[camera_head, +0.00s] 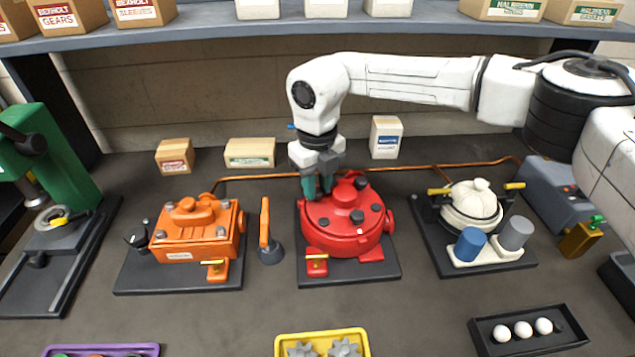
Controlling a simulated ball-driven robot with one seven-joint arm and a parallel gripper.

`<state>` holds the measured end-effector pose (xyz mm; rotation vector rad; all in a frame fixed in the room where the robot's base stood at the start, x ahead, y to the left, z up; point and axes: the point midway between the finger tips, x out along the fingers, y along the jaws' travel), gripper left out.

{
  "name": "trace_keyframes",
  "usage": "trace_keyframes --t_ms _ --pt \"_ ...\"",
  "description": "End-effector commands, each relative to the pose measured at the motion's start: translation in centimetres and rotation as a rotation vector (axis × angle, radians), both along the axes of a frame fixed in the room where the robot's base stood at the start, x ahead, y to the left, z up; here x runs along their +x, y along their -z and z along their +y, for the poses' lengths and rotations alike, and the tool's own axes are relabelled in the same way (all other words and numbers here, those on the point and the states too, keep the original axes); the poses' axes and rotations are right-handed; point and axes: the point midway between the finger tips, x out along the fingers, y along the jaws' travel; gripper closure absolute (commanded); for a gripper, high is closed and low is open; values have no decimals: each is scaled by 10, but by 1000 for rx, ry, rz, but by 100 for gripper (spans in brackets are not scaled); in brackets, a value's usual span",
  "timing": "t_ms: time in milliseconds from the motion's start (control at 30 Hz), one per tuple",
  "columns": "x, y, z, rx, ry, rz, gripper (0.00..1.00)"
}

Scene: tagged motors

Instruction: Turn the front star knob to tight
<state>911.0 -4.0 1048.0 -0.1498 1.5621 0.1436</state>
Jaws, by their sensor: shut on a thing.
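A round red motor (340,237) stands on a dark base plate in the middle of the bench. Black knobs sit on its top: one at the front left (322,223), one near the front middle (357,216), one at the right (377,208) and one at the back (361,182). Their star shape is too small to make out. My gripper (318,190) points down at the back left of the motor's top. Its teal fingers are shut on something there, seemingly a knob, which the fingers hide. Which way any knob is turned cannot be told.
An orange motor (195,248) and an upright orange lever (264,225) stand to the left. A cream motor (470,207) with blue and grey cylinders stands to the right. A copper pipe (430,167) runs behind. A yellow tray (321,335) of gears lies in front.

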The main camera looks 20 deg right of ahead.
Motion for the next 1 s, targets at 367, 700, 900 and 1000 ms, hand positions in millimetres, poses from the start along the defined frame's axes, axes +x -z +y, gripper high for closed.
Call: trace_keyframes --t_ms 367,700,900,1000 --pt "3 -6 2 6 359 -11 100" --pt "3 -6 3 8 677 -11 100" --pt "4 -6 3 9 837 -11 100" --pt "4 -6 4 9 902 -10 100"
